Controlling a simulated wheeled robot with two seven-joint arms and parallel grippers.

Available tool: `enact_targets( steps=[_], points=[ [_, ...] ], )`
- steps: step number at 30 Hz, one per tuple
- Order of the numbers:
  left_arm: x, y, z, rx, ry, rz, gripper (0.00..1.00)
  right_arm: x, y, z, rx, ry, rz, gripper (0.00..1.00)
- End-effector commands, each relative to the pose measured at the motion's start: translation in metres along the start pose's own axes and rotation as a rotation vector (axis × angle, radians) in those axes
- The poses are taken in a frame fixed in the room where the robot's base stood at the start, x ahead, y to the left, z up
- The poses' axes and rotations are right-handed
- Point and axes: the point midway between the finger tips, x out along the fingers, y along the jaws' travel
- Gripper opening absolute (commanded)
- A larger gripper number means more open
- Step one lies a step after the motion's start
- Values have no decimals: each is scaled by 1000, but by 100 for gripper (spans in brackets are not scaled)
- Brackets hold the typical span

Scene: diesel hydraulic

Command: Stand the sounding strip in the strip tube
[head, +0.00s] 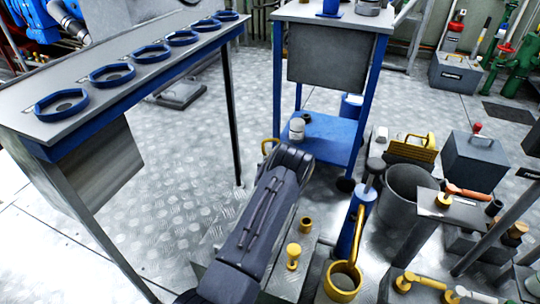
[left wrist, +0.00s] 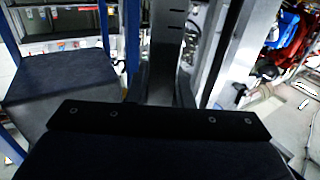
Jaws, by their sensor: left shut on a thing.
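My left arm reaches up from the bottom middle of the head view, and its dark gripper (head: 287,160) hides most of what it holds. I cannot tell for certain which item is the strip tube; a short brass tube (head: 305,224) stands upright right of my arm. My right gripper is not in view.
A bench with several blue rings (head: 110,75) stands at the left. A blue-legged trolley (head: 325,135) is behind my gripper. A yellow looped cup (head: 342,282), a blue pump (head: 351,232) and a grey bucket (head: 405,190) crowd the right. The plate floor (head: 180,160) between bench and arm is clear.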

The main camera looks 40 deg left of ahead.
Motion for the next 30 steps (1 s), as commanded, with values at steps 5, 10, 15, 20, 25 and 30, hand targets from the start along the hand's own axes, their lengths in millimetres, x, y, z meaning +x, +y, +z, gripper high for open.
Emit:
enact_targets(
  steps=[5,10,15,20,25,30],
  points=[
    [0,0,4,-1,1,-1,0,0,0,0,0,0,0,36],
    [0,-1,9,0,0,-1,0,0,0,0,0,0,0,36],
    [0,0,13,0,0,-1,0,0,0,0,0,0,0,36],
    [0,0,17,0,1,-1,0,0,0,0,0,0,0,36],
    [0,0,17,-1,1,0,37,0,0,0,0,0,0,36],
    [0,0,17,0,0,-1,45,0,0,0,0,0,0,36]
  ],
)
